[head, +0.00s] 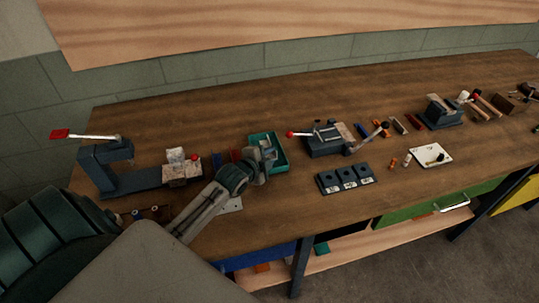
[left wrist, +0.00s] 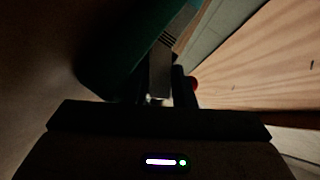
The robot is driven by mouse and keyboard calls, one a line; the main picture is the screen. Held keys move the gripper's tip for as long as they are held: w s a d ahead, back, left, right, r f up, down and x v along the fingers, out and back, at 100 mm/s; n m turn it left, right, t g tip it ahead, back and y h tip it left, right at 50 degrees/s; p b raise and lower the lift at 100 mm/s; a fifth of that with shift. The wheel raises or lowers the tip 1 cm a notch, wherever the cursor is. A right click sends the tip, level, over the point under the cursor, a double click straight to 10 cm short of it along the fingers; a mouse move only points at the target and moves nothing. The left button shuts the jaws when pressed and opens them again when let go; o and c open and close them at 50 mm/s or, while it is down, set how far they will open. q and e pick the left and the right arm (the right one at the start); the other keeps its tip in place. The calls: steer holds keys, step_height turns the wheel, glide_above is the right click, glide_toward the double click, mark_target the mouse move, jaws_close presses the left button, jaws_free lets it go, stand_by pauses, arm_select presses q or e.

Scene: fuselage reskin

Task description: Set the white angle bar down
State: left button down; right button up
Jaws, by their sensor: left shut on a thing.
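My left gripper (head: 267,153) is at the teal tray (head: 283,158), over its left part. It is shut on a pale piece that I take for the white angle bar. My right gripper is not in view.
A vise-like fixture (head: 325,140) is right of the tray, with a dark block with several labelled slots (head: 346,178) in front. A white board (head: 431,155) lies further right. Bare bench (head: 290,205) lies in front.

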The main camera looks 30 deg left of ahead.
arm_select(q)
steer(key=shift+f, duration=0.15)
steer(key=c, duration=1.5)
jaws_free()
steer(key=shift+r, duration=0.2)
steer(key=shift+s, duration=0.4)
steer(key=b+v, duration=0.1)
steer(key=v, duration=0.8)
steer(key=shift+s+r+b, duration=0.15)
steer(key=shift+s+b, duration=0.1)
steer(key=shift+b, duration=0.05)
steer(key=shift+v, duration=0.8)
